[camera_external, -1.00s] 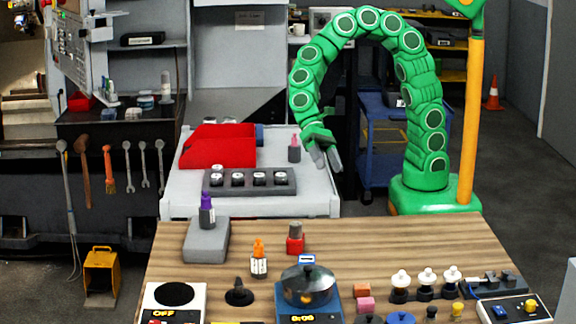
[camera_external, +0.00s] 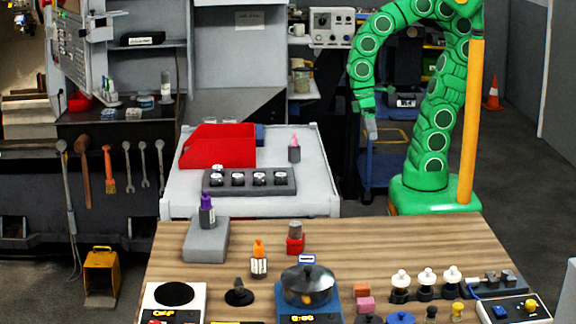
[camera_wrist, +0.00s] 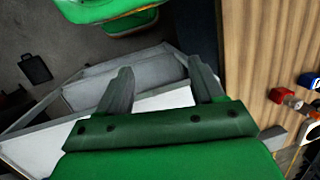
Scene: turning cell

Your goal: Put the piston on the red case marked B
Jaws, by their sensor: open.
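A small red block (camera_external: 295,246) stands on the wooden table, with a grey-brown cylinder (camera_external: 295,230) upright on top of it. These look like the red case and the piston, but I cannot read a letter B. In the wrist view the red block (camera_wrist: 277,95) and the grey cylinder (camera_wrist: 292,103) show at the right edge, to the right of the fingers. My gripper (camera_external: 370,126) hangs in the air right of the white cart, well away from the block. In the wrist view my gripper (camera_wrist: 161,72) has its fingers apart, with nothing between them.
The white cart (camera_external: 320,195) carries a red bin (camera_external: 218,152) and a grey holder (camera_external: 210,188). The wooden table (camera_external: 375,240) holds a pot (camera_external: 308,287), a grey block (camera_external: 206,243) with a purple-topped bottle, and several small items. Bare wood lies right of the red block.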

